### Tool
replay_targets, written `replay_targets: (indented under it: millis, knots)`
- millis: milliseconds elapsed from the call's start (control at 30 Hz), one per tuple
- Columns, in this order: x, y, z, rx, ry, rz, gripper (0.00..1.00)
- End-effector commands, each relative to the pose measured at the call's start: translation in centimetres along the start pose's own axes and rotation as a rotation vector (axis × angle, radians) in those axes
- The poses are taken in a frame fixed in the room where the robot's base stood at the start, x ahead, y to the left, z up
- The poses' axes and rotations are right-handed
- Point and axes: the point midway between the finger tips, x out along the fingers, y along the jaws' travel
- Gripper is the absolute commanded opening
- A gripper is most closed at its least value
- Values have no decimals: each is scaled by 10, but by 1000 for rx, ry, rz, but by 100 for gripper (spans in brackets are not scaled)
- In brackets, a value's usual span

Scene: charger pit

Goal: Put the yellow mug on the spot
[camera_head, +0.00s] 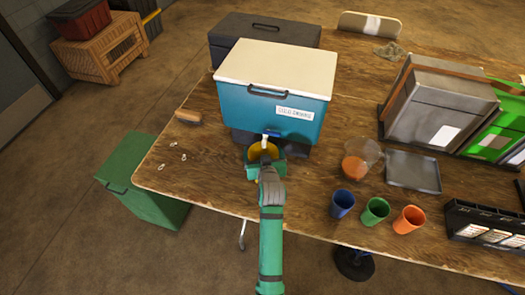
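The yellow mug (256,153) is at the front of the teal drink cooler (262,98), just below its white tap (265,140). My green gripper (266,167) is at the near side of the mug and covers much of it. The fingers overlap the mug in this view, so I cannot tell whether they are closed on it or whether the mug is lifted. A dark stand (242,139) shows under the cooler. I cannot make out a marked spot; the area under the mug and gripper is hidden.
A clear pitcher with orange drink (357,163), a grey tray (413,170), and blue (342,204), green (375,211) and orange (408,219) cups stand to the right. A brush (189,117) and small bits lie left. The front-left tabletop is mostly bare.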

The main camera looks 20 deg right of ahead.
Motion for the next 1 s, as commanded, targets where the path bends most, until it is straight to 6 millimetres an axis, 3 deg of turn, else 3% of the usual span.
replay_targets:
  millis: [167, 200, 267, 633, 1000]
  knots:
    - [1, 0, 2, 0, 0, 0, 65]
    - [1, 0, 3, 0, 0, 0, 91]
    - [1, 0, 3, 0, 0, 0, 100]
    - [-8, 0, 0, 0, 1, 0, 100]
    - [-78, 0, 0, 0, 0, 0, 100]
